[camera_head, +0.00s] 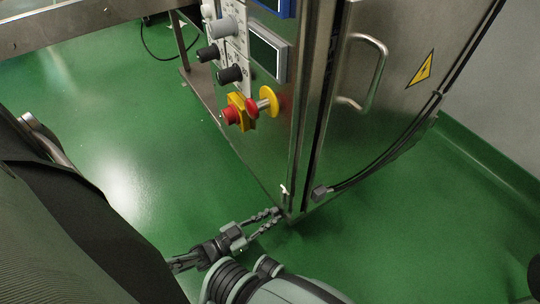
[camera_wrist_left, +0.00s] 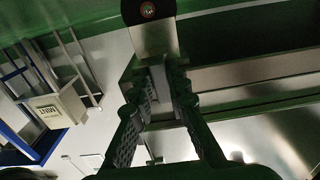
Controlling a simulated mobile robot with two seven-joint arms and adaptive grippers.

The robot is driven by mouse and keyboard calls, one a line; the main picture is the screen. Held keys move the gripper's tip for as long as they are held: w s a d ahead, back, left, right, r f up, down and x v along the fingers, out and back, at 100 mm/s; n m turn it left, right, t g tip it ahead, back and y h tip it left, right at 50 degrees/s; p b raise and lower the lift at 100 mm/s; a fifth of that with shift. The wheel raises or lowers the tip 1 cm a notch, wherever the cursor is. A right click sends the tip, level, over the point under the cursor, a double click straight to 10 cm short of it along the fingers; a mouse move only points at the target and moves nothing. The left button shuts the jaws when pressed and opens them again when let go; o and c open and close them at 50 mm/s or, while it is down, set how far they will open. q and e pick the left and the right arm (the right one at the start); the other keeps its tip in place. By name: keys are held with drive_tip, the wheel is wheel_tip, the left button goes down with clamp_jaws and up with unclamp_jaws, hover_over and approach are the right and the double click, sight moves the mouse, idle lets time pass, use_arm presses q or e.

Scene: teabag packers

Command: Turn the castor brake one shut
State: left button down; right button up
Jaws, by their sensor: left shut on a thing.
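My left gripper (camera_head: 277,217) is low over the green floor, at the bottom corner of the steel machine cabinet (camera_head: 337,165). Its two fingers reach to the cabinet's lower edge. In the left wrist view the fingertips (camera_wrist_left: 165,78) close around a narrow grey metal piece (camera_wrist_left: 157,80), which looks like the castor brake lever. Beyond it are a steel bracket (camera_wrist_left: 152,40) and a dark round part with a small hub (camera_wrist_left: 148,9), apparently the castor wheel. In the head view the castor and brake are hidden by the cabinet corner and gripper. My right gripper does not show.
The cabinet carries a door handle (camera_head: 378,72), a yellow warning sign (camera_head: 421,69), a red stop button (camera_head: 231,115), a yellow and red switch (camera_head: 267,101) and black knobs (camera_head: 230,74). A dark cable (camera_head: 392,163) runs along its lower edge. The floor (camera_head: 135,130) left of it is clear.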

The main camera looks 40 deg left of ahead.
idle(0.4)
use_arm(q)
drive_tip(key=c, duration=1.5)
unclamp_jaws()
drive_tip(key=v, duration=1.2)
